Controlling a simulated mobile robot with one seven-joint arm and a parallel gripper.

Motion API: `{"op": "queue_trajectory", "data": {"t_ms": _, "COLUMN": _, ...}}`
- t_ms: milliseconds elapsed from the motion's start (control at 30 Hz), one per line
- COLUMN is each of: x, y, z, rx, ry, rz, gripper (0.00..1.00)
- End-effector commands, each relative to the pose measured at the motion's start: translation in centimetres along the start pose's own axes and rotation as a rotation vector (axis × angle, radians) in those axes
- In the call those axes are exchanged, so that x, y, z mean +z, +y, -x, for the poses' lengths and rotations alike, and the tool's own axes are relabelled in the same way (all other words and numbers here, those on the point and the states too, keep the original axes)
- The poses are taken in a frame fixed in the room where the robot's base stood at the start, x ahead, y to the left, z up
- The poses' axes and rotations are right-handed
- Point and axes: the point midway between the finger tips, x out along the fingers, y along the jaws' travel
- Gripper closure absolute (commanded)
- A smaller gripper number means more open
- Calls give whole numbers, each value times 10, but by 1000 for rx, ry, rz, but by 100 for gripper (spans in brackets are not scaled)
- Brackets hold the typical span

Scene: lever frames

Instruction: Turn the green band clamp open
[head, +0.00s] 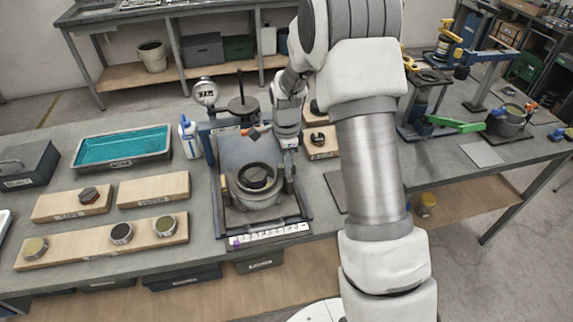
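A bright green lever (455,125), which looks like the green band clamp's handle, is on the right part of the bench. It sticks out to the left from beside a dark round pot (507,122). How it joins the pot is too small to tell. My gripper (290,168) points down at the middle of the bench, far to the left of the green lever. It is beside a grey ring-shaped housing (258,184) in a dark tray. Its fingertips are small and partly hidden, so I cannot tell open from shut or whether it touches the housing.
My arm crosses the bench between gripper and lever. A blue-and-black stand (422,103) is left of the lever, and a grey plate (482,153) lies in front. A dial gauge (206,93), a teal tray (122,146) and wooden boards (153,190) fill the left side.

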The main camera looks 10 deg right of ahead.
Motion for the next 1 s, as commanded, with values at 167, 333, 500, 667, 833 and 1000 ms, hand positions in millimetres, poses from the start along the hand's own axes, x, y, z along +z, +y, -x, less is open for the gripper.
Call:
{"op": "queue_trajectory", "data": {"t_ms": 167, "x": 0, "y": 0, "z": 0, "rx": -1, "ry": 0, "rz": 0, "gripper": 100}}
{"op": "queue_trajectory", "data": {"t_ms": 333, "x": 0, "y": 0, "z": 0, "rx": -1, "ry": 0, "rz": 2, "gripper": 100}}
{"op": "queue_trajectory", "data": {"t_ms": 500, "x": 0, "y": 0, "z": 0, "rx": -1, "ry": 0, "rz": 27, "gripper": 100}}
{"op": "queue_trajectory", "data": {"t_ms": 667, "x": 0, "y": 0, "z": 0, "rx": -2, "ry": 0, "rz": 94, "gripper": 100}}
{"op": "queue_trajectory", "data": {"t_ms": 833, "x": 0, "y": 0, "z": -1, "rx": -1, "ry": 1, "rz": 218, "gripper": 100}}
{"op": "queue_trajectory", "data": {"t_ms": 1000, "x": 0, "y": 1, "z": -1, "rx": -1, "ry": 1, "rz": 374, "gripper": 100}}
